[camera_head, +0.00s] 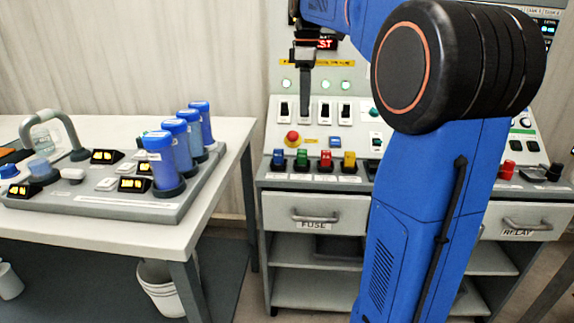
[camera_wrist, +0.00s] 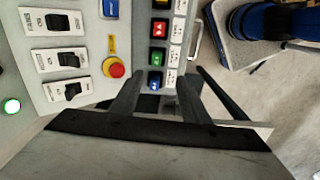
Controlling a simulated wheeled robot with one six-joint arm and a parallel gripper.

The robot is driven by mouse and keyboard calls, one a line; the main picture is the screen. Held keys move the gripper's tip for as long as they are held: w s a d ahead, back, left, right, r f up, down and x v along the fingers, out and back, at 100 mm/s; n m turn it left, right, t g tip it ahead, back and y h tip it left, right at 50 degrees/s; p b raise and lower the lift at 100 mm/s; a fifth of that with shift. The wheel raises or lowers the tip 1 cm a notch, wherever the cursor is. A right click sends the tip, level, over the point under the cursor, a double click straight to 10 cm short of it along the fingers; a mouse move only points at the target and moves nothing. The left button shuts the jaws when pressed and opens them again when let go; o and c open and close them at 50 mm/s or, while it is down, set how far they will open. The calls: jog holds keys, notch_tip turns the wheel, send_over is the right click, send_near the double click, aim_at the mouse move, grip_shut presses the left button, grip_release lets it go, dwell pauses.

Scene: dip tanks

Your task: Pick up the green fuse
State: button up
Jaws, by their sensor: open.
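The green fuse (camera_head: 302,158) stands upright on the console's front ledge, between the blue fuse (camera_head: 279,157) on its left and the red fuse (camera_head: 326,160) on its right. In the wrist view the green fuse (camera_wrist: 157,56) lies just beyond the fingertips, and the blue fuse (camera_wrist: 155,79) shows between the fingers.
A yellow fuse (camera_head: 349,160) ends the row. A red emergency button (camera_head: 292,138) sits above the fuses. A drawer marked FUSE (camera_head: 316,213) is below. At left, a table (camera_head: 225,135) bears a panel with blue cylinders (camera_head: 160,160). My arm hides part of the console.

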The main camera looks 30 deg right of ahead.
jog(key=w, duration=0.1)
send_over(302, 151)
jog(key=shift+n, duration=0.3)
jog(key=f, duration=1.1)
jog(key=shift+a+f, duration=0.2)
jog(key=shift+f, duration=0.1)
jog(key=shift+d+f, duration=0.15)
jog(key=shift+f, duration=1.2)
jog(key=shift+d+f, duration=0.1)
jog(key=shift+f, duration=1.25)
jog(key=shift+c, duration=0.3)
grip_shut()
